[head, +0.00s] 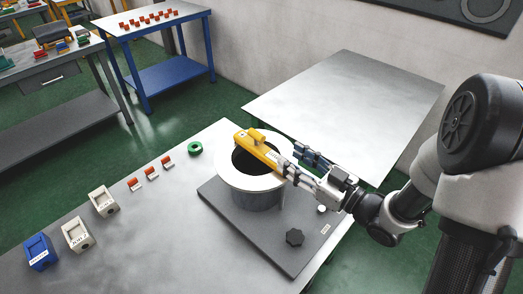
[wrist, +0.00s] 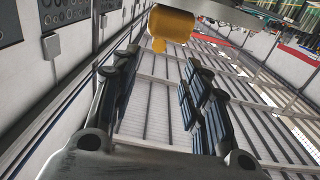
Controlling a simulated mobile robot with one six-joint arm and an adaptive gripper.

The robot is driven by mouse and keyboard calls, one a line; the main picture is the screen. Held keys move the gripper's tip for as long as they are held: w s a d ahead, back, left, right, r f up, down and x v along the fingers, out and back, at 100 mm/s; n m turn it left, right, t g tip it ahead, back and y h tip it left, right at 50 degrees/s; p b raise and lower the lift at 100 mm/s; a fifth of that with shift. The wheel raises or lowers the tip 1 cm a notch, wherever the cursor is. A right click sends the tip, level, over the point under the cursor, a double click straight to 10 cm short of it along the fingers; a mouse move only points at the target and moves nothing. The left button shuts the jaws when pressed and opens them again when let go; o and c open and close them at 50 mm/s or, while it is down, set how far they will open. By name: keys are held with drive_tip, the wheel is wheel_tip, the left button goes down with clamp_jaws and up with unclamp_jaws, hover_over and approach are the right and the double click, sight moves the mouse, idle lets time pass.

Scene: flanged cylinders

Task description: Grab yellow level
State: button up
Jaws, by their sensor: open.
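The yellow level (head: 255,146) rests across the top of the flanged cylinder (head: 233,181) in the head view, spanning part of its dark opening. My gripper (head: 299,165) is at the right side of the cylinder's rim, close to the level's near right end. In the wrist view my gripper (wrist: 160,82) is open, with its dark finger pads apart and nothing between them. A yellow end of the level (wrist: 171,24) shows at the top of that view, just beyond the fingertips. Whether a finger touches the level or the rim cannot be told.
A green ring (head: 195,148), small red-and-white pieces (head: 150,173), white boxes (head: 102,200) and a blue box (head: 40,251) lie left. An empty grey table (head: 350,100) stands behind.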

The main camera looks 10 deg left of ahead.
sight(266, 141)
drive_tip(key=b+x, duration=0.2)
drive_tip(key=x, duration=1)
drive_tip(key=shift+c, duration=0.2)
clamp_jaws()
